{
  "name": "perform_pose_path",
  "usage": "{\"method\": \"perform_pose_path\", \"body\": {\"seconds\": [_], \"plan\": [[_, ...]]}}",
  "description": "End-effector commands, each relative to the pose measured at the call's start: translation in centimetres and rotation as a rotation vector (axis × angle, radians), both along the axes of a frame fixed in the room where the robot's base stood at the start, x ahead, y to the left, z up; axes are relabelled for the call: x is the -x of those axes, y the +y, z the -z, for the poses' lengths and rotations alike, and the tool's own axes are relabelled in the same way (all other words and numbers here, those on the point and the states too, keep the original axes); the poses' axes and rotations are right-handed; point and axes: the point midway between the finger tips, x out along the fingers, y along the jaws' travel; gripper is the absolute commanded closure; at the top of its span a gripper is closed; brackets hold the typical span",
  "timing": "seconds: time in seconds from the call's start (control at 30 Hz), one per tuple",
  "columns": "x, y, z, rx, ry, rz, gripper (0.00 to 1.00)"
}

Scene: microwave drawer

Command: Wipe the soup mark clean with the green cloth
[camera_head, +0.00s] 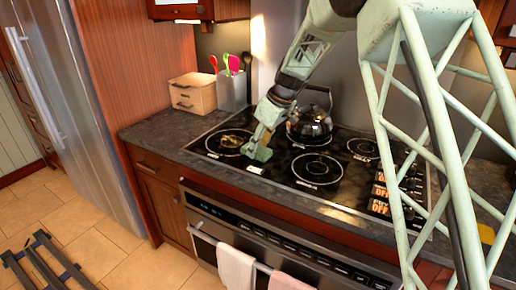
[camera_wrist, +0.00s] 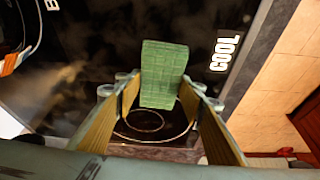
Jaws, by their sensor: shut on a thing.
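My gripper (camera_head: 262,140) is low over the left part of the black stove top (camera_head: 273,175), shut on the green cloth (camera_head: 259,154). In the wrist view the cloth (camera_wrist: 163,70) is a folded, textured green block between the fingers of my gripper (camera_wrist: 163,88). The cloth is at or just above the glass; I cannot tell whether it touches. Yellowish patches (camera_head: 232,139) show on the left rear burner, just left of my gripper. A hazy brownish smear (camera_wrist: 55,82) shows on the dark glass in the wrist view. I cannot tell which is the soup mark.
A dark kettle (camera_head: 312,123) stands on the rear burner, close right of my gripper. A wooden box (camera_head: 196,94) and a utensil holder (camera_head: 233,92) stand on the left counter. Two towels (camera_head: 236,268) hang on the oven handle. The front middle burner (camera_head: 317,170) is bare.

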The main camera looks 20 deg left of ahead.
Motion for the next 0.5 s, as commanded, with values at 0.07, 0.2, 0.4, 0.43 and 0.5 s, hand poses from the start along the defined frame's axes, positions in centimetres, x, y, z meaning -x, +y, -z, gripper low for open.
{"method": "perform_pose_path", "body": {"seconds": [0.07, 0.2, 0.4, 0.43, 0.5], "plan": [[0.0, 0.0, -0.1, 0.000, 0.000, 0.000, 0.77], [0.0, 0.0, -0.5, -0.001, -0.001, 0.000, 0.77], [0.0, 0.0, -1.6, -0.001, -0.001, 0.000, 0.77], [0.0, 0.0, -1.8, -0.001, -0.001, 0.000, 0.77], [0.0, 0.0, -2.2, -0.001, -0.001, 0.000, 0.77]]}}
